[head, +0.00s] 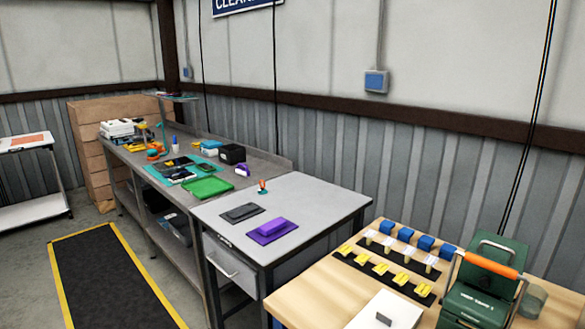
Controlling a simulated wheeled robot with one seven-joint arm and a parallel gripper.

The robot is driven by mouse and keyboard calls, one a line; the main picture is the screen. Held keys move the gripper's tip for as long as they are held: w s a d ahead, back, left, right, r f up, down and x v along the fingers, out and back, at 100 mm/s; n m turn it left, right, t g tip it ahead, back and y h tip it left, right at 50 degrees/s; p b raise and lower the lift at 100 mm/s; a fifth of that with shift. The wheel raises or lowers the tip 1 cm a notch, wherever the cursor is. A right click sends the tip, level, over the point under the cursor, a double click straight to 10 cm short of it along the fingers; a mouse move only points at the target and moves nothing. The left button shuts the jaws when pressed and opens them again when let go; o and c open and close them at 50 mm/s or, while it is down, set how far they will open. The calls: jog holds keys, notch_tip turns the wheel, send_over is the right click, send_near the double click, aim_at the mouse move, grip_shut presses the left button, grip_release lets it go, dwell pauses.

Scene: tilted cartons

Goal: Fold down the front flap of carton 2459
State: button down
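I cannot make out a carton marked 2459 or an open front flap in the head view. Tall brown boxes or a slatted crate (88,158) stand at the far left behind the long bench. No number can be read on them, and I cannot tell whether they are cartons. My gripper is not in view.
A grey table (310,202) holds a purple block (272,229) and dark pad. A cluttered bench (178,207) runs behind it. A wooden table (318,299) with a green case (478,285) is at right front. A black yellow-edged mat (105,285) lies on clear floor.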

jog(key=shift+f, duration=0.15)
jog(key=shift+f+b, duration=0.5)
jog(key=shift+b, duration=0.1)
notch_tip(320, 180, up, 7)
jog(key=p, duration=0.6)
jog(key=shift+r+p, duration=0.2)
jog(key=shift+p, duration=0.1)
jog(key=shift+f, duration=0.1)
